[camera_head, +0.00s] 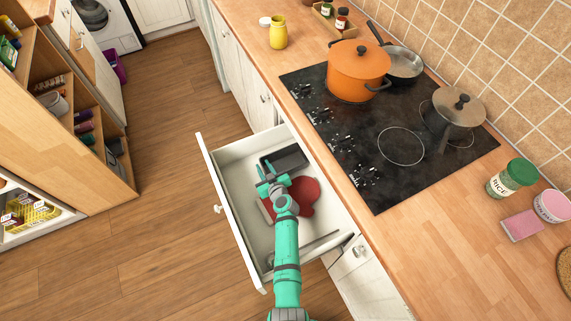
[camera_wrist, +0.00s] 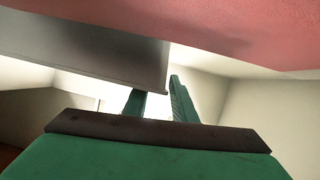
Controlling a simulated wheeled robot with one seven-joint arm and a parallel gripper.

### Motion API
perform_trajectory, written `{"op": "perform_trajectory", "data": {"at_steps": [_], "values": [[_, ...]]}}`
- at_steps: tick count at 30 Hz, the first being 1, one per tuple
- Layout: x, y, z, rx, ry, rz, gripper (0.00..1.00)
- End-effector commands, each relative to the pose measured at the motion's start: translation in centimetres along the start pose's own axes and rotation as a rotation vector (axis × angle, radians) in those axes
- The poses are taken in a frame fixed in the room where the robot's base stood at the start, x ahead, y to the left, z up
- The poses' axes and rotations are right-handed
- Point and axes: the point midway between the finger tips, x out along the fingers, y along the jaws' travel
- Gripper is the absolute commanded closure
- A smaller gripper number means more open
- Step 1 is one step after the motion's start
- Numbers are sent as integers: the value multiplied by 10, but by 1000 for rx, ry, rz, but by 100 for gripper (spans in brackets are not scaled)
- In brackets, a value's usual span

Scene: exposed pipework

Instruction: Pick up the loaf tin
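The loaf tin (camera_head: 284,158) appears as a dark grey rectangular tin at the far end of the open white drawer (camera_head: 235,205). My teal gripper (camera_head: 268,170) is down in the drawer, close to the tin's near left side. In the wrist view the two green fingers (camera_wrist: 160,103) stand apart with a gap between them. A grey metal surface (camera_wrist: 85,50) there covers the left finger's tip; I cannot tell whether it is the tin. I see no firm hold on anything.
A red flat item (camera_head: 304,195) lies beside my gripper in the drawer and shows at the top of the wrist view (camera_wrist: 220,25). The drawer walls enclose my gripper. The counter holds a black hob (camera_head: 345,150), an orange pot (camera_head: 358,70) and jars.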

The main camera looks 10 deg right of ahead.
Motion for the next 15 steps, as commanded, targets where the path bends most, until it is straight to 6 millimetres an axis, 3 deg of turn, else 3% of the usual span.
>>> {"op": "perform_trajectory", "data": {"at_steps": [9,12,15], "values": [[5,0,0,-1,0,0,76],[5,0,0,-1,0,0,97],[5,0,0,-1,0,0,100]]}}
